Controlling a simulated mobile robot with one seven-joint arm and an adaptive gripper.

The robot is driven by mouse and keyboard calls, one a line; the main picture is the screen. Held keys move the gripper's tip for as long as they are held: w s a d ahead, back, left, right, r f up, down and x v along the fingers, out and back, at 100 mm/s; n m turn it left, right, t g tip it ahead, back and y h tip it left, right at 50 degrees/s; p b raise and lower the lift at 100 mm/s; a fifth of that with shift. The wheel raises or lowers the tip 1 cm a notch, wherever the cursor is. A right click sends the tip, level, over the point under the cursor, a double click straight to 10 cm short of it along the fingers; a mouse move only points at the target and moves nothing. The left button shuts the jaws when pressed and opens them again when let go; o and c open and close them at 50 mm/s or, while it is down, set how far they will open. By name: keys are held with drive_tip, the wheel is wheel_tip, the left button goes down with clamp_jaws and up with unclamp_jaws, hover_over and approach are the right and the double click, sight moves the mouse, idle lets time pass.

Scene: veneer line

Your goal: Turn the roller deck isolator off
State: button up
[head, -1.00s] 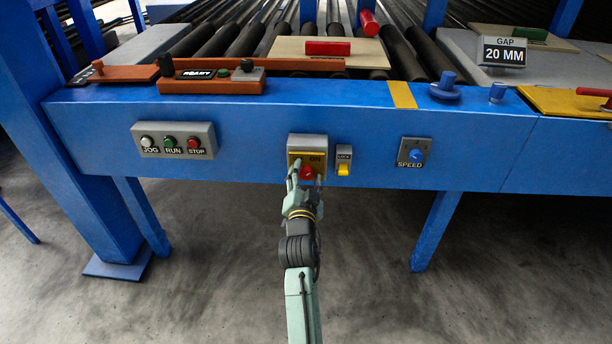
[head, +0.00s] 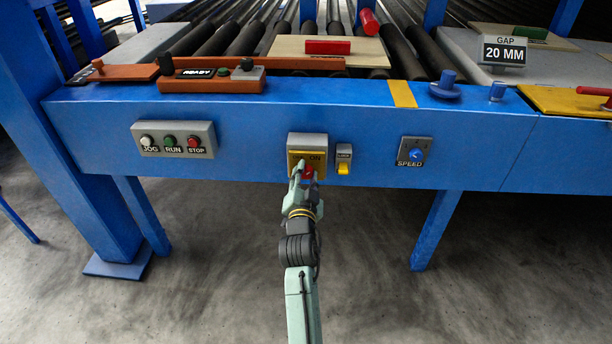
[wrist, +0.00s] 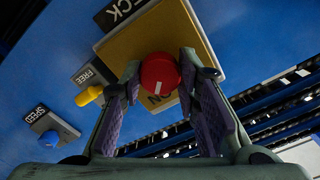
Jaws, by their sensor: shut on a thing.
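The roller deck isolator is a grey box with a yellow plate (head: 293,158) on the blue front beam, with a red round knob (head: 309,173) low on the plate. In the wrist view the red knob (wrist: 159,74) sits on the yellow plate (wrist: 185,35), with a short white mark on its face and "ON" lettering partly hidden beside it. My gripper (head: 305,174) is shut on the knob, and the wrist view shows one finger on either side of it. The exact contact is partly hidden.
To the right are a yellow lock tab (head: 343,169) and a blue speed dial (head: 415,155). To the left is a jog, run and stop button box (head: 174,140). Rollers and a board with a red block (head: 328,46) lie above. The floor below is clear.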

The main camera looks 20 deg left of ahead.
drive_tip(key=n+p, duration=0.1)
drive_tip(key=n, duration=0.3)
drive_tip(key=shift+n, duration=0.3)
drive_tip(key=n+p, duration=0.1)
drive_tip(key=n, duration=0.3)
drive_tip(key=shift+n+p, duration=0.3)
drive_tip(key=shift+p, duration=0.05)
drive_tip(key=n+p, duration=0.2)
drive_tip(key=n, duration=0.2)
drive_tip(key=shift+r, duration=0.1)
drive_tip(key=shift+a+n+p, duration=0.1)
drive_tip(key=shift+n+p, duration=1.05)
drive_tip(key=shift+n, duration=1.15)
drive_tip(key=o, duration=1.2)
